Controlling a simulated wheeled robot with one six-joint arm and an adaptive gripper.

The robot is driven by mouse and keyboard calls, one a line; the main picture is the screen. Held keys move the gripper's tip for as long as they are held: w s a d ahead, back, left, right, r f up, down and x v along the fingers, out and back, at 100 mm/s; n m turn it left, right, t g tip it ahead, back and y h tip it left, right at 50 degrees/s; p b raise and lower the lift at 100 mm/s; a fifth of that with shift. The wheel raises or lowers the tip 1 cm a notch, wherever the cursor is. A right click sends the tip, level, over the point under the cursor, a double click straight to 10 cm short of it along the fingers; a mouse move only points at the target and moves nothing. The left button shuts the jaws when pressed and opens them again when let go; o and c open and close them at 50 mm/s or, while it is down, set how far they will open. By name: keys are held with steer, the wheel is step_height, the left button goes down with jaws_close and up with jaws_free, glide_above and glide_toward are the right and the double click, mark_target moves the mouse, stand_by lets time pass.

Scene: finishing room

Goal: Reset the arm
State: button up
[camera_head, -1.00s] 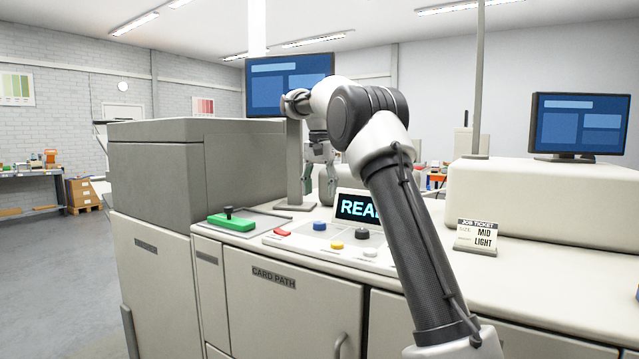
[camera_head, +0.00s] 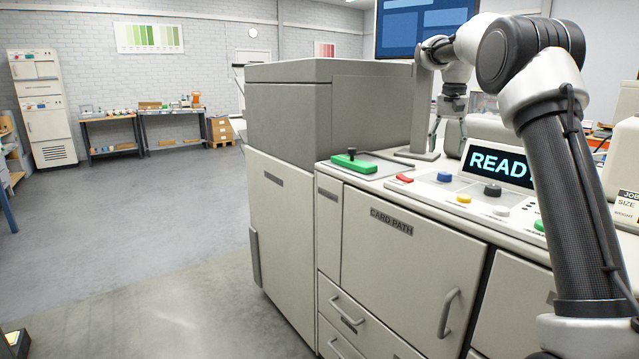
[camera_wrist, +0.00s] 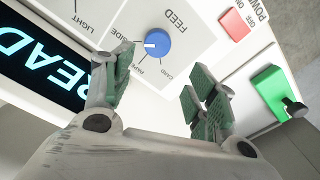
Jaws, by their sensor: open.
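My gripper (camera_wrist: 160,98) is open and empty in the wrist view, its green-padded fingers spread apart above the machine's control panel. Between and beyond the fingertips is a blue FEED knob (camera_wrist: 172,44), with no finger seen touching it. In the head view my arm is bent, with the forearm reaching over the machine, and the gripper (camera_head: 447,128) hangs partly hidden behind the READY display (camera_head: 497,164). The display also shows at the left of the wrist view (camera_wrist: 42,68).
The panel carries a red power switch (camera_head: 404,178), a blue knob (camera_head: 444,177), a yellow button (camera_head: 463,198) and a black knob (camera_head: 492,190). A green block with a lever (camera_head: 354,163) sits left of them. A monitor (camera_head: 425,28) stands behind. Open floor (camera_head: 150,225) lies left.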

steer(key=shift+n, duration=0.9)
steer(key=s+f, duration=0.1)
steer(key=s, duration=0.2)
steer(key=s+f, duration=0.1)
steer(key=s, duration=0.1)
steer(key=shift+a+f, duration=0.15)
steer(key=shift+f, duration=0.15)
steer(key=s+n, duration=0.1)
steer(key=s, duration=0.5)
steer(key=s+a+f+n, duration=0.1)
steer(key=s, duration=0.5)
steer(key=s+n+t, duration=0.1)
steer(key=s, duration=0.5)
steer(key=shift+a+f, duration=0.2)
steer(key=shift+a, duration=0.05)
steer(key=s+a+f+n+t, duration=0.1)
steer(key=s+f+t, duration=0.1)
steer(key=s, duration=1.8)
steer(key=shift+s+f+t, duration=0.2)
steer(key=shift+s+t, duration=0.15)
steer(key=shift+t, duration=0.15)
steer(key=shift+a, duration=0.1)
